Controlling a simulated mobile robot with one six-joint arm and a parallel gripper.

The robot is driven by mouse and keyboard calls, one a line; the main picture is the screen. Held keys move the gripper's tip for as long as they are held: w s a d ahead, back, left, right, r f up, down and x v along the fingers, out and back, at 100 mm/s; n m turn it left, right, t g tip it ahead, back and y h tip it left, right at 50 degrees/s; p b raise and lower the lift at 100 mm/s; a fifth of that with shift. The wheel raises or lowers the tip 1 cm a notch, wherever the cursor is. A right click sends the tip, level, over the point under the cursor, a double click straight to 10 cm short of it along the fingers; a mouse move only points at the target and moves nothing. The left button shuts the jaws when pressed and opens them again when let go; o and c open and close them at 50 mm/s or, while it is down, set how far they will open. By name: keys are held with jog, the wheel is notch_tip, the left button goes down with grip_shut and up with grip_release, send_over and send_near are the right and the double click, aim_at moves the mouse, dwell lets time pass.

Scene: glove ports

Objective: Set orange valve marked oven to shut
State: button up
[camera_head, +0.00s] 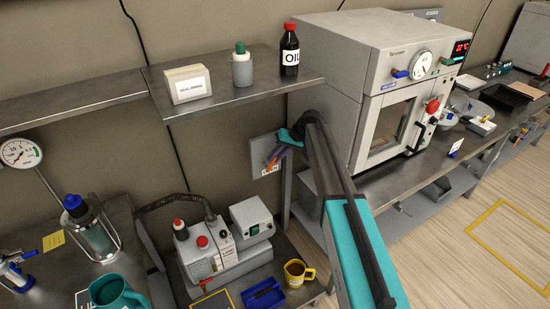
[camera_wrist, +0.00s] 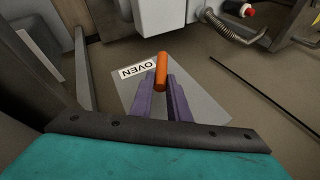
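The orange valve handle (camera_wrist: 162,70) stands out from a grey wall plate with a white label reading OVEN (camera_wrist: 137,70) in the wrist view. My gripper (camera_wrist: 161,82) has two purple fingers, one on each side of the handle, with no clear gap between them and it. It looks shut on the handle. In the head view my gripper (camera_head: 272,160) is at the plate (camera_head: 259,148) on the wall, below the shelf and left of the oven. The valve's body and part of the plate are hidden by my gripper and arm.
A steel shelf (camera_head: 235,88) above holds a white box (camera_head: 187,84), a green-topped container (camera_head: 242,68) and an OIL bottle (camera_head: 290,52). The grey oven (camera_head: 345,55) stands on the right bench. Below are a pump unit (camera_head: 205,248) and a yellow mug (camera_head: 297,274).

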jog(key=o, duration=0.3)
jog(key=shift+w, duration=0.15)
jog(key=shift+o, duration=0.4)
jog(key=shift+r+b, duration=0.65)
jog(key=shift+r, duration=0.55)
jog(key=shift+s+r, duration=0.55)
jog(key=s+d+b, duration=0.1)
jog(key=s+b, duration=0.1)
jog(key=s, duration=0.5)
jog(key=s+d+r+b, duration=0.1)
jog(key=s+d+b, duration=0.1)
jog(key=s, duration=0.5)
jog(key=shift+s+d+r, duration=0.15)
jog(key=shift+s+r, duration=0.1)
jog(key=shift+s, duration=0.1)
